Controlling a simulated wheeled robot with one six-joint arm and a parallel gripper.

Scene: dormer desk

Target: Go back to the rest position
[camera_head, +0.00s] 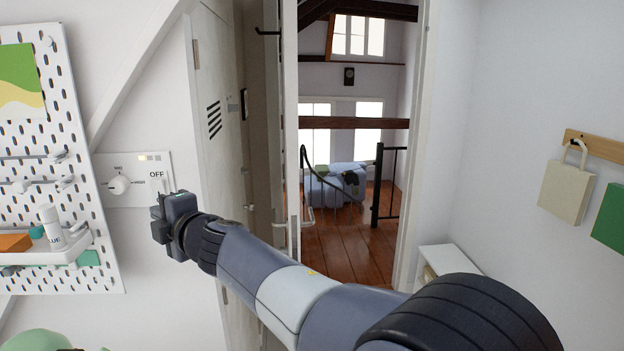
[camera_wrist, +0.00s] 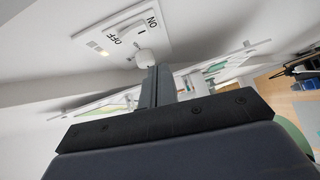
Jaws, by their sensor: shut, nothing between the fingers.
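My gripper (camera_head: 161,208) is at the end of my outstretched arm, in front of the white wall panel (camera_head: 112,190). A small light glows on that plate. I cannot tell whether the tips touch the knob.
A pegboard (camera_head: 75,115) with shelves and a glue bottle (camera_head: 49,222) is at the left. Bags (camera_head: 566,190) hang on the right wall. A green rounded thing (camera_head: 40,342) is at bottom left.

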